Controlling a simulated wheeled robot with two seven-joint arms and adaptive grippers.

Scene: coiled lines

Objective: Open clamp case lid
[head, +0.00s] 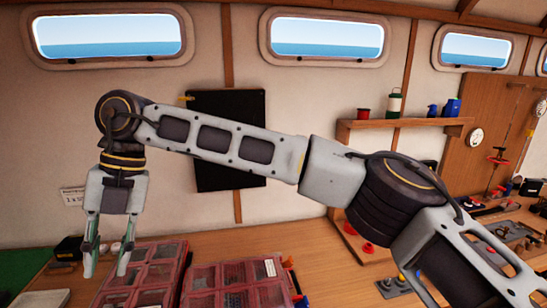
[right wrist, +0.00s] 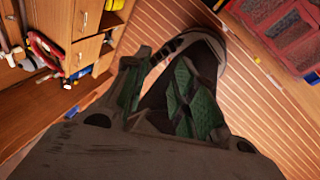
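Two red cases with clear, compartmented lids lie on the wooden bench in the head view: a left red case (head: 183,262) and a right red case (head: 236,265). Both lids look shut; I cannot tell which is the clamp case. A red case (right wrist: 268,42) also shows at the upper right of the right wrist view. My right gripper (head: 106,270) points down at the left of the head view, by the left case's left side, open and empty. Its green-padded fingers stand apart in the right wrist view (right wrist: 160,85). My left gripper is not in view.
A small black box (head: 68,249) and a green mat (head: 22,268) are at the far left of the bench. A wall shelf (head: 400,125) holds small items. The right wrist view shows wooden drawers (right wrist: 85,50), a red ring (right wrist: 45,48) and a planked floor (right wrist: 250,110).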

